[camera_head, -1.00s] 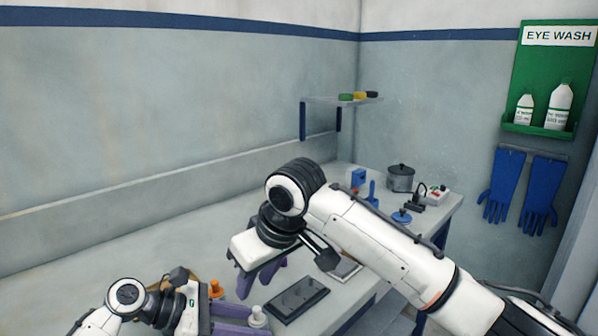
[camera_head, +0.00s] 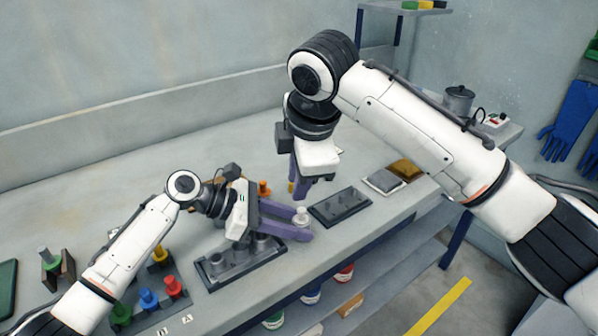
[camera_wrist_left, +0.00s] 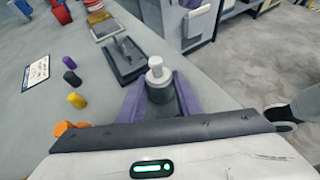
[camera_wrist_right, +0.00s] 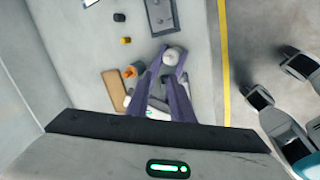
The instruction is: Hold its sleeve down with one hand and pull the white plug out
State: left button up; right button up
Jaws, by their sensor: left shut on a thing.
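The white plug (camera_head: 301,214) stands upright in the top of its dark grey sleeve (camera_wrist_left: 160,92). It also shows in the left wrist view (camera_wrist_left: 155,68). My left gripper (camera_head: 296,226) is shut around the sleeve, one purple finger on each side, with the plug's head standing above the fingers. My right gripper (camera_head: 305,182) points down above the plug and looks open and empty. In the right wrist view, its fingers (camera_wrist_right: 163,85) are apart, with the plug (camera_wrist_right: 171,56) visible beyond them. The sleeve's lower end is hidden.
A grey rack (camera_head: 232,275) with sleeves lies in front of my left gripper. A dark tray with pegs (camera_head: 342,206) is just right of the plug. Orange (camera_head: 264,187) and yellow (camera_head: 290,187) pieces lie behind. Red (camera_head: 172,286) and blue (camera_head: 148,298) plugs stand at left.

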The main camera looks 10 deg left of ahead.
aim_at(301, 210)
jog(key=f+n, duration=0.3)
jog(key=n, duration=0.1)
jog(key=w+f+n+h, duration=0.1)
jog(key=f+n, duration=0.1)
jog(key=n, duration=0.3)
jog(key=w+f+n, duration=0.1)
jog(key=f+n, duration=0.2)
jog(key=n, duration=0.1)
jog(key=shift+w+f+n+t+h, duration=0.15)
jog(key=shift+f+n+t+h, duration=0.15)
jog(key=shift+n+t+h, duration=0.1)
